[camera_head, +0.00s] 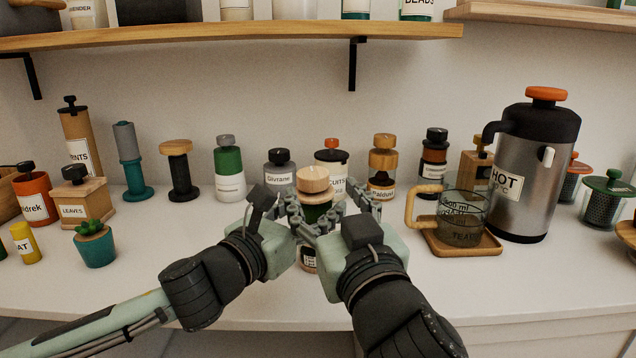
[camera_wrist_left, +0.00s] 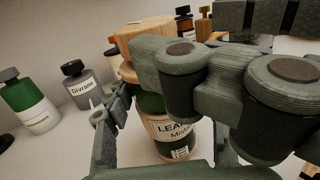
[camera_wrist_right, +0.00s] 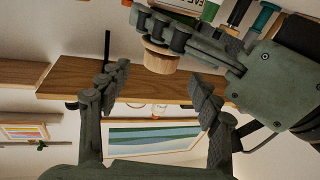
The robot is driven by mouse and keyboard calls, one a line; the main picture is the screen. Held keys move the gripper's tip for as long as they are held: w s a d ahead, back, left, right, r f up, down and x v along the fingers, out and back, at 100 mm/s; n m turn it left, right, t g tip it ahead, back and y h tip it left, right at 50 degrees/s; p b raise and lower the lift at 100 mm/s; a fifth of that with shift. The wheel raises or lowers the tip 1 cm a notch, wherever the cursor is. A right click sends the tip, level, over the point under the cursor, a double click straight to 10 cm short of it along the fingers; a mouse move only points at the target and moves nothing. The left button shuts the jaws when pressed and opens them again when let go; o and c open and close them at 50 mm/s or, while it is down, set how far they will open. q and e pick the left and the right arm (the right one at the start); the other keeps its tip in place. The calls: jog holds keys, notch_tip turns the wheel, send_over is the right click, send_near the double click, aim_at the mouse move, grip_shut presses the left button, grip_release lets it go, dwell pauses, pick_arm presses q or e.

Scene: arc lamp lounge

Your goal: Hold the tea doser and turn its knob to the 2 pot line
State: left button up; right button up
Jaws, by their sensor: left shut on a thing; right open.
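The tea doser (camera_head: 318,214) stands on the counter at the middle of the head view, with a pale wooden knob (camera_head: 313,180) on top and a dark green body. In the left wrist view its lower body (camera_wrist_left: 175,138) bears a partly hidden label beginning "LEA". My left gripper (camera_head: 293,212) is shut on the doser's body from the left. My right gripper (camera_head: 342,210) is open at the doser's right. In the right wrist view its fingers are spread, with the knob (camera_wrist_right: 160,58) showing beyond the gap between them. The 2 pot line cannot be made out.
A glass measuring cup (camera_head: 465,217) on a wooden tray (camera_head: 480,248) and a steel HOT flask (camera_head: 524,180) stand at right. Several jars, including a green-and-white one (camera_head: 229,168), line the back. A potted succulent (camera_head: 95,246) stands at left. The front counter is clear.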

pick_arm(q)
jog(key=shift+a+f, duration=0.1)
jog(key=shift+f, duration=0.3)
pick_arm(e)
jog(key=shift+s+d, duration=0.2)
jog(key=shift+s, duration=0.45)
